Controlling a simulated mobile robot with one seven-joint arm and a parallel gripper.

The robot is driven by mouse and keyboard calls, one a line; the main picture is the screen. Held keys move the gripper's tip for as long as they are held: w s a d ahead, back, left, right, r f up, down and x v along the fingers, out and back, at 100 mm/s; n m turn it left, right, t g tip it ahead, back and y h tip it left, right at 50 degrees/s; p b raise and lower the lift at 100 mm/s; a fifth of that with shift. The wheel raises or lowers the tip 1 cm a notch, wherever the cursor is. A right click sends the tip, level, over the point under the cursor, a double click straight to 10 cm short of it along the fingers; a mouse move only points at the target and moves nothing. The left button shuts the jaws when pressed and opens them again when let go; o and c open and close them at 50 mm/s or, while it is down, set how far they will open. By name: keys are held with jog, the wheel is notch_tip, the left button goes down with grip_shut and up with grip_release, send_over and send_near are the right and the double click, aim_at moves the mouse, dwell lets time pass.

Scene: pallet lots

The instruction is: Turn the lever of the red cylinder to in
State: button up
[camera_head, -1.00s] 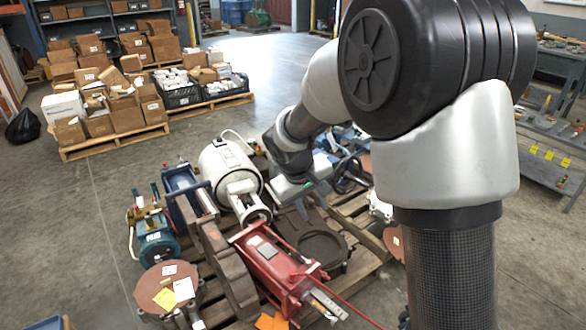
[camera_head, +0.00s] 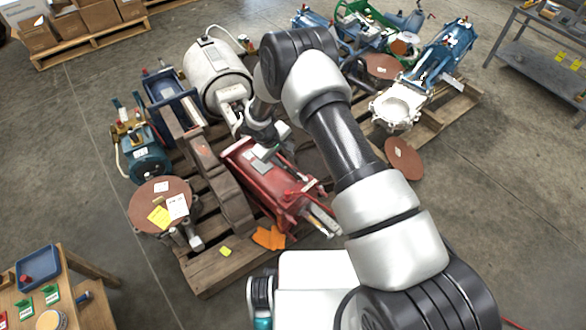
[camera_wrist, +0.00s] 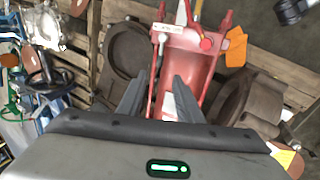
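The red cylinder (camera_head: 283,190) lies on the wooden pallet in the head view, below and beside my gripper (camera_head: 270,150). In the wrist view its red body (camera_wrist: 190,48) runs up the middle of the picture. Near its far end is a lever with a red knob (camera_wrist: 206,44), with a small pale knob (camera_wrist: 162,38) to its left. I cannot tell from these frames which position the lever is in. My gripper (camera_wrist: 159,80) is open and empty, its two fingers apart over the cylinder's body, short of the knobs.
An orange cloth (camera_head: 269,238) lies on the pallet (camera_head: 215,272) beside the cylinder. Brown castings (camera_head: 225,185) stand close on its left, and a white tank (camera_head: 217,80) is behind. A workbench (camera_head: 85,285) is at lower left. Bare floor shows at far left and right.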

aim_at(294, 170)
jog(key=b+x, duration=0.3)
jog(key=x, duration=0.9)
jog(key=shift+c, duration=0.2)
grip_shut()
